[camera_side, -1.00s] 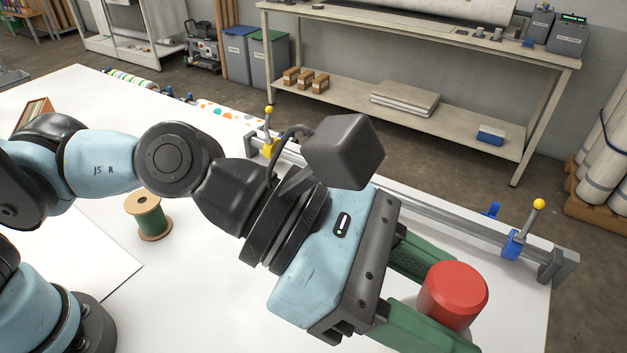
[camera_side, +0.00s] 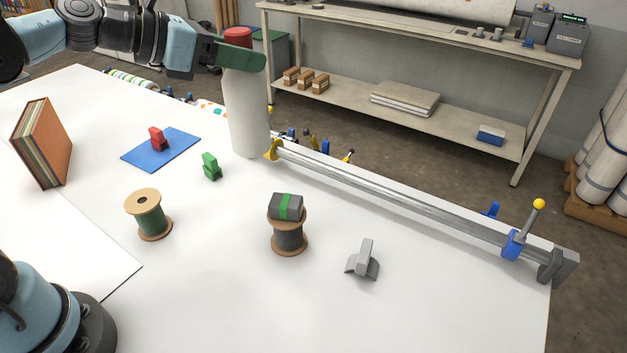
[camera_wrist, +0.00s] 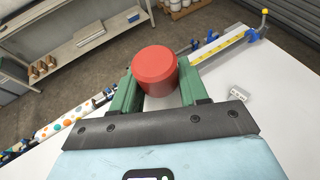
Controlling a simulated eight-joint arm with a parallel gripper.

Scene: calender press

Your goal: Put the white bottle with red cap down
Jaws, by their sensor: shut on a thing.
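The white bottle (camera_side: 247,115) with its red cap (camera_side: 237,37) is upright at the far edge of the white table, left of the metal rail. My gripper (camera_side: 240,58) is shut on it just below the cap. In the side view its base appears at table height, but I cannot tell whether it touches the table.
A metal rail (camera_side: 400,198) with a blue clamp (camera_side: 513,244) runs right of the bottle. A green clip (camera_side: 211,166), a blue mat (camera_side: 160,149) with a red clip, spools (camera_side: 149,214), a grey clip (camera_side: 363,260) and a book (camera_side: 43,143) stand around. The front right is clear.

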